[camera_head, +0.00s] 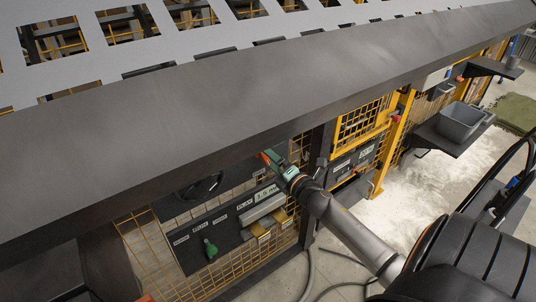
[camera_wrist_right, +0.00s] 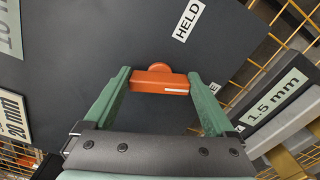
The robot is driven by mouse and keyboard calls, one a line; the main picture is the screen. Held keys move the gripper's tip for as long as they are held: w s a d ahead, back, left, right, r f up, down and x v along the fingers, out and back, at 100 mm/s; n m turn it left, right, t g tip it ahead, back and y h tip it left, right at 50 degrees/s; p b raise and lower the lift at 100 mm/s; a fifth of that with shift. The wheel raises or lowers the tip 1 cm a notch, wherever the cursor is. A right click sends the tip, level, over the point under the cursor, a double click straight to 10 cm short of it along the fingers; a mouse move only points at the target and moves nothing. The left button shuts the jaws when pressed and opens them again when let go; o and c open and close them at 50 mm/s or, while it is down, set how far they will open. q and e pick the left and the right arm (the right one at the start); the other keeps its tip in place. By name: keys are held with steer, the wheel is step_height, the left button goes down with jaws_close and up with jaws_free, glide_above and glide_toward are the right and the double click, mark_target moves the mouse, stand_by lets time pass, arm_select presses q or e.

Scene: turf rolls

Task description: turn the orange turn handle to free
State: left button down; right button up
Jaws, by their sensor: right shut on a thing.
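The orange turn handle (camera_wrist_right: 160,79) is a short bar with a round hub on a dark panel (camera_wrist_right: 110,40). A white mark sits near its right end. A HELD label (camera_wrist_right: 188,20) is up and right of it. Another label (camera_wrist_right: 214,88), mostly hidden by a finger and ending in E, is just right of it. My right gripper (camera_wrist_right: 160,84) is shut on the handle, one green finger at each end. In the head view my right gripper (camera_head: 276,163) reaches under the dark beam, with a bit of orange at its tip. My left gripper is not in view.
The wide dark beam (camera_head: 200,100) hangs close above my right gripper. A lower panel carries a green knob (camera_head: 210,249) and several labels. Yellow mesh (camera_head: 362,122) stands to the right. A grey bin (camera_head: 460,121) sits on a shelf farther right. A 1.5 mm label (camera_wrist_right: 272,95) is beside the panel.

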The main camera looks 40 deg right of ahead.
arm_select(q)
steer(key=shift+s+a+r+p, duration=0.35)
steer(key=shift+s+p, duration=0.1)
steer(key=shift+p, duration=0.3)
arm_select(e)
steer(key=m, duration=0.4)
steer(key=shift+f, duration=0.1)
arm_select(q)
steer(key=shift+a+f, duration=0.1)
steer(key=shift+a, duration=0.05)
arm_select(e)
steer(key=o, duration=1.1)
steer(key=shift+c, duration=0.2)
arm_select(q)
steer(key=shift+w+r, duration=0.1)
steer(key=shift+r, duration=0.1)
